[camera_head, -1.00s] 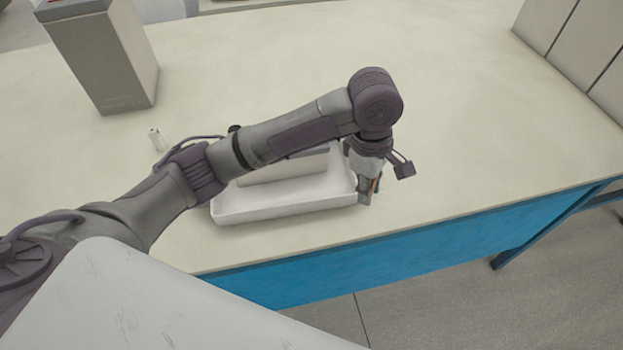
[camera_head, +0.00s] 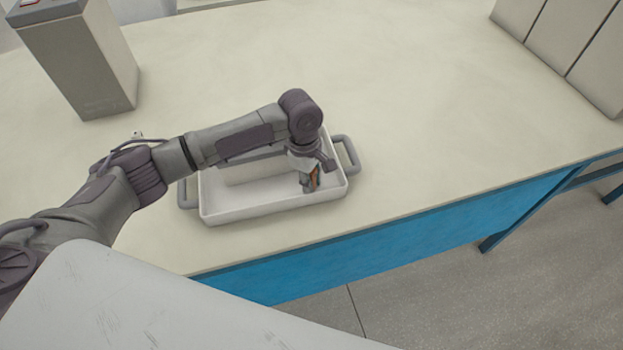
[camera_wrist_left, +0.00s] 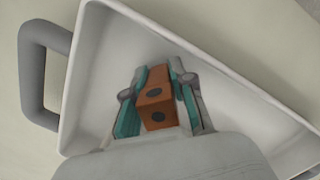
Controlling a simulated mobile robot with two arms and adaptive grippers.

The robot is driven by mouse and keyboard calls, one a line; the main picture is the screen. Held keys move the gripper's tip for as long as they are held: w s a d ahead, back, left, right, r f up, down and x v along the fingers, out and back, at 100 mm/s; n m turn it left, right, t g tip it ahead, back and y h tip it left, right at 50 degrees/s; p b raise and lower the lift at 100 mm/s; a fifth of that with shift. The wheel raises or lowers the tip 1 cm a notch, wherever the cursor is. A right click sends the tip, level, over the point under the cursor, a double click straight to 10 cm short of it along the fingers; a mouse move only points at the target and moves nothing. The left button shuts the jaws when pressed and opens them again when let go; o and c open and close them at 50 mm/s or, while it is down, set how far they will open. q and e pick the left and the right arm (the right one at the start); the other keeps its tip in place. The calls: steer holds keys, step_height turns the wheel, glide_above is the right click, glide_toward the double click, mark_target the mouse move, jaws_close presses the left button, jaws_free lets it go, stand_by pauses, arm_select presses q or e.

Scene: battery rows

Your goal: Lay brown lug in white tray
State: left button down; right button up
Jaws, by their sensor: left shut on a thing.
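The brown lug (camera_wrist_left: 157,97) is a small orange-brown block with dark round holes. My left gripper (camera_head: 311,183) is shut on it, with a finger on each side in the left wrist view. The white tray (camera_head: 270,209) has grey handles at both ends and stands near the table's front edge. My left gripper and the lug are over the right part of the tray's inside. I cannot tell whether the lug touches the tray floor. My right gripper is not in view.
A pale box-shaped block (camera_head: 252,168) is in or behind the back of the tray, partly hidden by my arm. A tall grey battery case (camera_head: 85,65) stands at the back left. More grey cases (camera_head: 570,45) stand at the back right. The table's middle and right are clear.

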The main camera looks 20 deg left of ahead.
arm_select(q)
steer(key=shift+f, duration=0.1)
steer(key=c, duration=1)
jaws_free()
steer(key=r, duration=0.4)
steer(key=a+r, duration=0.1)
steer(key=r, duration=0.7)
steer(key=shift+w+a+r, duration=0.1)
steer(key=shift+w+a, duration=0.05)
steer(key=shift+a, duration=0.05)
